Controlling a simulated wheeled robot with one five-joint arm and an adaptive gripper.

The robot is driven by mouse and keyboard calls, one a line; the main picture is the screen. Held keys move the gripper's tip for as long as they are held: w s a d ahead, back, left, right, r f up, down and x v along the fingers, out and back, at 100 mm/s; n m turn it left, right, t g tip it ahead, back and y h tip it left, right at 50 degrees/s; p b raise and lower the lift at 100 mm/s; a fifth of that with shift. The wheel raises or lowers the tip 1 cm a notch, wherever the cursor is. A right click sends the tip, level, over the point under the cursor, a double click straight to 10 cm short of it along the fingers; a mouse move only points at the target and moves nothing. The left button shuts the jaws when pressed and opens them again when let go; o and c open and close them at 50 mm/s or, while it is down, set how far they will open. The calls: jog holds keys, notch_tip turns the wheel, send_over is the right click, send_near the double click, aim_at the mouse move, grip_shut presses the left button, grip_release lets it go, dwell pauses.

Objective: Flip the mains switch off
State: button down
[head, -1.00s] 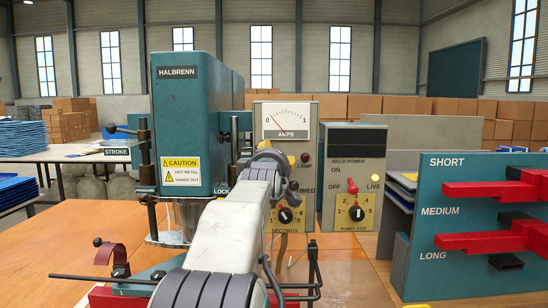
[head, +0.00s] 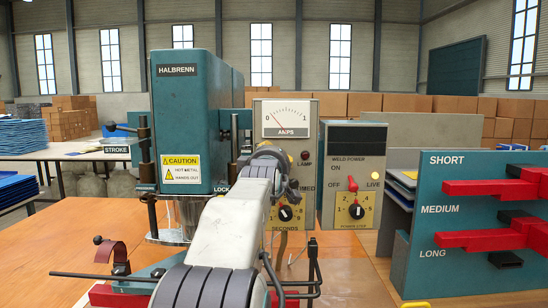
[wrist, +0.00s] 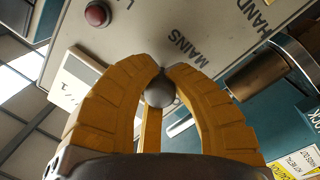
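In the wrist view, the mains switch (wrist: 160,91) shows as a round grey knob beside the word MAINS on a pale panel. My gripper (wrist: 170,72) has its yellow fingers curved in around the knob, with their tips close together just beyond it. The knob fills the gap between the fingers and appears held there. In the head view, my arm's wrist covers the switch, and the fingers are mostly hidden. The control box with the ammeter (head: 287,119) stands just behind my wrist.
The teal HALBRENN press (head: 185,110) stands left of my arm. The weld power box (head: 357,165) is to the right, its LIVE lamp (head: 374,174) lit yellow. A teal rack with red pieces (head: 450,215) stands far right.

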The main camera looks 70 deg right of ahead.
jog(key=shift+f, duration=0.15)
jog(key=b, duration=0.3)
jog(key=shift+f+h+b, duration=0.3)
jog(key=shift+f, duration=0.05)
jog(key=shift+b, duration=0.55)
jog(key=h+b, duration=0.1)
jog(key=b, duration=0.2)
jog(key=h+b, duration=0.1)
jog(key=b, duration=0.2)
jog(key=shift+d+f+t, duration=0.1)
jog(key=shift+f+t, duration=0.2)
jog(key=h+b, duration=0.1)
jog(key=b, duration=0.2)
jog(key=shift+d+m+b, duration=0.1)
jog(key=shift+m+b, duration=0.2)
jog(key=shift+b, duration=0.1)
jog(key=shift+r+h, duration=0.1)
jog(key=shift+h, duration=0.2)
jog(key=c, duration=1)
grip_release()
jog(key=shift+r, duration=0.1)
jog(key=shift+c, duration=0.2)
